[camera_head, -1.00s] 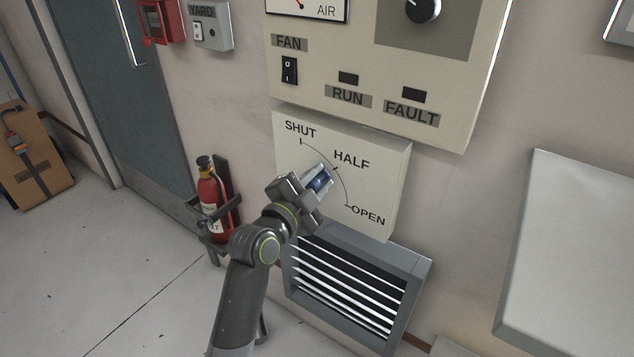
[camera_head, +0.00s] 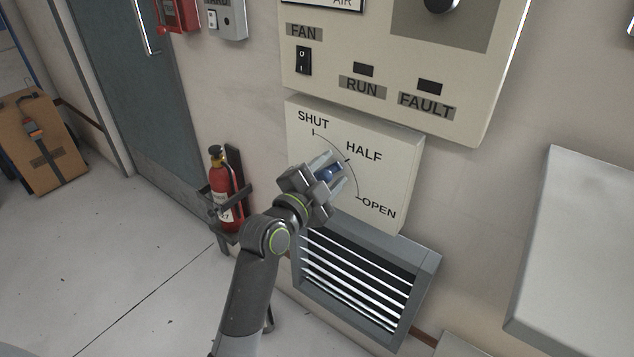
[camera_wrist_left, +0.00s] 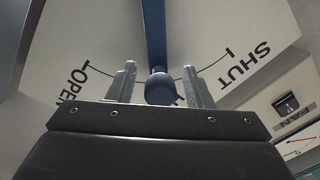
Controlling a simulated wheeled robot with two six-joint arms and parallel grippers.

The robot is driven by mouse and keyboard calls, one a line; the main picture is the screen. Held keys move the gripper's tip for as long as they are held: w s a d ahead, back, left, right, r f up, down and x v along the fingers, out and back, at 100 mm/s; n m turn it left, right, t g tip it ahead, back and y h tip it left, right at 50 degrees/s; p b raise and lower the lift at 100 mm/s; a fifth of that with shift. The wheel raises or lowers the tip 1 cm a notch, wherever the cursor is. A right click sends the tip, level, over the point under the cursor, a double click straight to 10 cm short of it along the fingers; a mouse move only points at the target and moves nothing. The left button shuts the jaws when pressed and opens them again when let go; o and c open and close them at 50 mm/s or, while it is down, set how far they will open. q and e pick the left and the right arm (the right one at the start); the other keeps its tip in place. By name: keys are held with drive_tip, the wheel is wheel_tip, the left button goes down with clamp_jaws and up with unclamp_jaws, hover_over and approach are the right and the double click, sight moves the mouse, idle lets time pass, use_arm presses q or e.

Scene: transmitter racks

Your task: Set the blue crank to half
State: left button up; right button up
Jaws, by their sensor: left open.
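The blue crank (camera_head: 331,173) is on a cream panel (camera_head: 400,150) marked SHUT, HALF and OPEN along an arc. In the left wrist view its blue arm (camera_wrist_left: 154,35) runs down to a round knob (camera_wrist_left: 158,88), about midway between the OPEN and SHUT marks. The HALF label is mostly hidden there; in the head view its tick shows just beyond the fingers. My left gripper (camera_head: 329,174) is open around the knob. In the wrist view the two fingers (camera_wrist_left: 160,84) stand either side of it with gaps. The crank's pivot is hidden in the head view.
A cream panel with a FAN switch (camera_head: 303,60) and RUN and FAULT lamps is above. A louvred vent (camera_head: 360,275) is below. A red fire extinguisher (camera_head: 226,190) hangs at the left. A grey box (camera_head: 575,250) juts out at the right.

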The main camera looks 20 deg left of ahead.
use_arm(q)
drive_tip(key=v, duration=1.7)
drive_tip(key=shift+s+b, duration=0.15)
drive_tip(key=shift+b, duration=0.25)
use_arm(e)
drive_tip(key=shift+w+a+r, duration=0.1)
drive_tip(key=shift+a+r, duration=0.1)
drive_tip(key=shift+r, duration=0.4)
drive_tip(key=shift+a+r, duration=0.15)
drive_tip(key=shift+r, duration=0.45)
use_arm(q)
drive_tip(key=shift+f, duration=0.15)
use_arm(e)
drive_tip(key=shift+f, duration=0.1)
